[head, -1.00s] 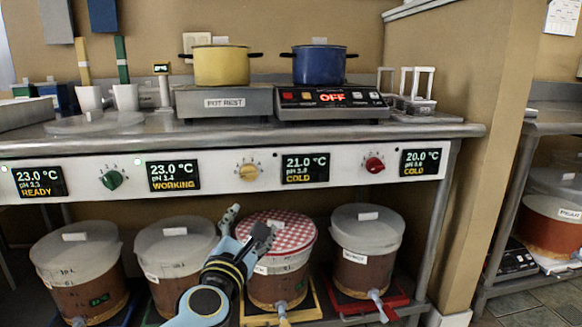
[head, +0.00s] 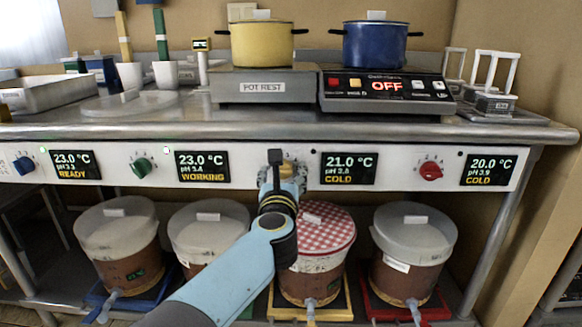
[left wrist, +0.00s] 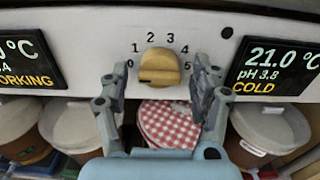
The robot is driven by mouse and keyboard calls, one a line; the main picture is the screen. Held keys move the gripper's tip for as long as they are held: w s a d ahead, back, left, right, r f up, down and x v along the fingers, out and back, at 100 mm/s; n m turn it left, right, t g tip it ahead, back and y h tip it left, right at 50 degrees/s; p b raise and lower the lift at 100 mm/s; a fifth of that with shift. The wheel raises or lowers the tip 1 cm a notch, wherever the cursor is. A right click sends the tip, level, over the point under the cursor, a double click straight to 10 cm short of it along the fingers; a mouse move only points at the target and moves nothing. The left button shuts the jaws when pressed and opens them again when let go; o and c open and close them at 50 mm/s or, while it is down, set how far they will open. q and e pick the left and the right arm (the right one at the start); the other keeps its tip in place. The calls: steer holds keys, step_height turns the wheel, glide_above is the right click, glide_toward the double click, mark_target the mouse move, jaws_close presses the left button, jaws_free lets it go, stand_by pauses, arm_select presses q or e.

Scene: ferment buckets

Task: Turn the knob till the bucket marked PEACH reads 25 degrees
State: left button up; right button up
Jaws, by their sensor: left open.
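My left gripper (head: 281,166) is raised in front of the yellow knob on the white control panel and hides most of it. In the left wrist view the gripper (left wrist: 158,92) is open, its fingers left and right of the yellow knob (left wrist: 160,66), with no clear contact. The knob's scale runs 0 to 5; a dark mark on its lower left lies near 0. The display right of it (head: 348,168) reads 21.0 °C, pH 3.8, COLD. Below the knob stands a bucket with a red-checked lid (head: 322,228). Bucket labels are too small to read. My right gripper is not in view.
Blue (head: 24,166), green (head: 141,165) and red (head: 431,171) knobs share the panel. Other displays read 23.0 READY, 23.0 WORKING and 20.0 COLD. Several lidded buckets stand below on coloured trays. A yellow pot (head: 262,45) and a blue pot (head: 375,46) stand above.

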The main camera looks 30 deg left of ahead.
arm_select(q)
steer(key=shift+w, duration=0.1)
steer(key=c, duration=1.2)
steer(key=shift+r, duration=0.1)
